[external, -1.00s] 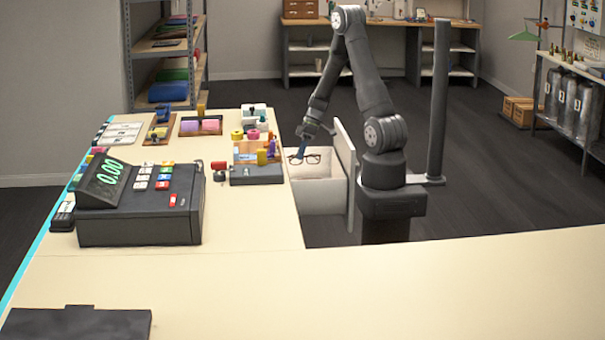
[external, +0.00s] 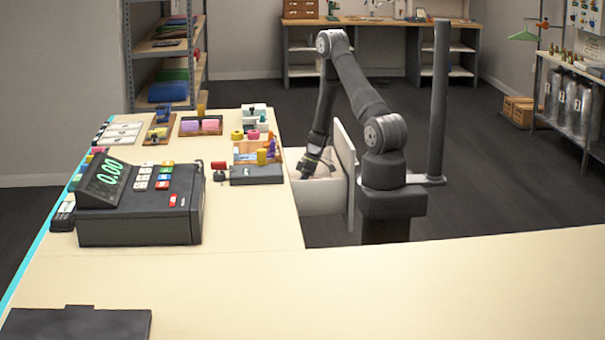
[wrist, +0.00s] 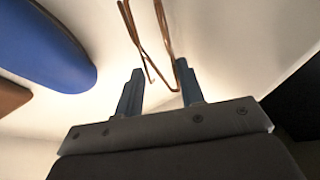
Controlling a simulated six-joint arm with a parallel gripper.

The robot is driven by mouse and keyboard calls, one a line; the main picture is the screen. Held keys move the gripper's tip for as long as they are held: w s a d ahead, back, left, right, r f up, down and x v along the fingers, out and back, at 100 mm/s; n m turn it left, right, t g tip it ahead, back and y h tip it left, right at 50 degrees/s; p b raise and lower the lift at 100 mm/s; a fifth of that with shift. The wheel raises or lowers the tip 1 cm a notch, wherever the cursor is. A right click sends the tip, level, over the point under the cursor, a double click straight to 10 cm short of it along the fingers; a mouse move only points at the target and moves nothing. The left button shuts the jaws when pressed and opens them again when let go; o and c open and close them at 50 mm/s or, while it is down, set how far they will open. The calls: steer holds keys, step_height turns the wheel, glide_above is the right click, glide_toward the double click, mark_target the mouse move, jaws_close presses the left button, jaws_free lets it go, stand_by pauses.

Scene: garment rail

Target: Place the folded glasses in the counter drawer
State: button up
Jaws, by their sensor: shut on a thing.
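My gripper (external: 308,172) reaches down into the open white counter drawer (external: 320,201). In the wrist view, the two blue-grey fingers of my gripper (wrist: 158,82) are shut on the glasses (wrist: 138,38), with a visible gap between the fingers. The glasses show as thin brown bars reaching from between the fingertips to the top edge. They are inside the drawer, close to its pale floor; I cannot tell whether they touch it. In the external view the gripper and drawer wall hide the glasses.
The drawer's tall front panel (external: 346,165) stands close to my arm. A blue rounded object (wrist: 45,45) and a brown object (wrist: 10,97) lie left of the fingers. The counter (external: 250,225) holds a cash register (external: 140,215) and small goods beside the drawer.

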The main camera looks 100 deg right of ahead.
steer(key=shift+f, duration=1.95)
steer(key=shift+f, duration=0.2)
steer(key=o, duration=1)
steer(key=shift+o, duration=0.2)
steer(key=v, duration=0.8)
steer(key=shift+w, duration=0.1)
